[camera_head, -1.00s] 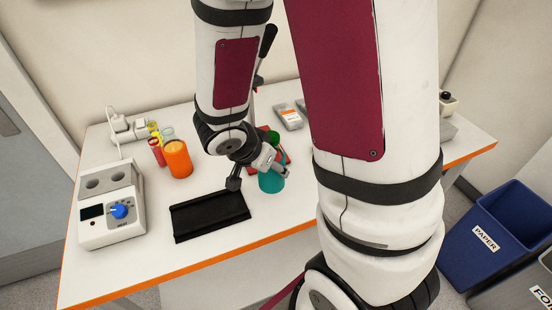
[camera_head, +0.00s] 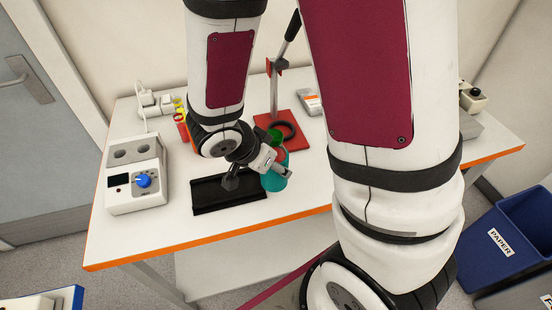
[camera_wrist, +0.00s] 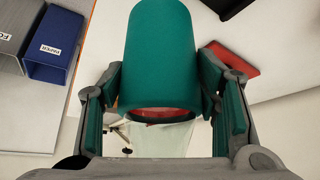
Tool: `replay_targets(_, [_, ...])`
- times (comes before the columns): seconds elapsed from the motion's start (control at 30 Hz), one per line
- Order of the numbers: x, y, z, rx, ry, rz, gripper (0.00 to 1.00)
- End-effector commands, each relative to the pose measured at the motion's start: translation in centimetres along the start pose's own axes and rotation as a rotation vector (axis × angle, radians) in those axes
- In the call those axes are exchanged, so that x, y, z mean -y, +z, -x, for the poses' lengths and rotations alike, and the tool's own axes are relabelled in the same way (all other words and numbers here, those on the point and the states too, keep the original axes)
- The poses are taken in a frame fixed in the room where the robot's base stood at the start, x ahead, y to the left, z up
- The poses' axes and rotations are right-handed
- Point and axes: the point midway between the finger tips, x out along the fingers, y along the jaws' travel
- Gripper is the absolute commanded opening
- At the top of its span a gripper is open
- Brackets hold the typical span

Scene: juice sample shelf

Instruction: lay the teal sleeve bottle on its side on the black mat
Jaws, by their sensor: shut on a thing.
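The teal sleeve bottle (camera_head: 273,182) is at the right end of the black mat (camera_head: 212,197) in the head view. It looks roughly upright, perhaps slightly tilted. My gripper (camera_head: 270,164) is shut on it. In the wrist view the teal sleeve (camera_wrist: 158,50) sits between the fingers of my gripper (camera_wrist: 160,82), with a pale, clear part of the bottle below it. Whether the bottle's base touches the table or mat is hidden. The mat's bare dark surface lies left of the bottle, partly under my wrist in the picture.
A white device with a blue knob (camera_head: 144,180) stands left of the mat. A stand with a red base (camera_head: 299,128) and black ring is behind the bottle. Colored containers (camera_head: 181,121) are partly hidden by my arm. The table's orange front edge (camera_head: 210,239) is near the mat.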

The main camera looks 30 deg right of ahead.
Motion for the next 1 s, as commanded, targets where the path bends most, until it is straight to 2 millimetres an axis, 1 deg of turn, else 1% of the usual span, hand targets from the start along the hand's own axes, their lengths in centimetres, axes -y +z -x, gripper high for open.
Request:
replay_targets(0.33, [0.0,-0.1,0.3,-0.001,-0.001,-0.001,0.05])
replay_targets(1.0, [-0.2,-3.3,5.2,-0.001,-0.001,-0.003,0.05])
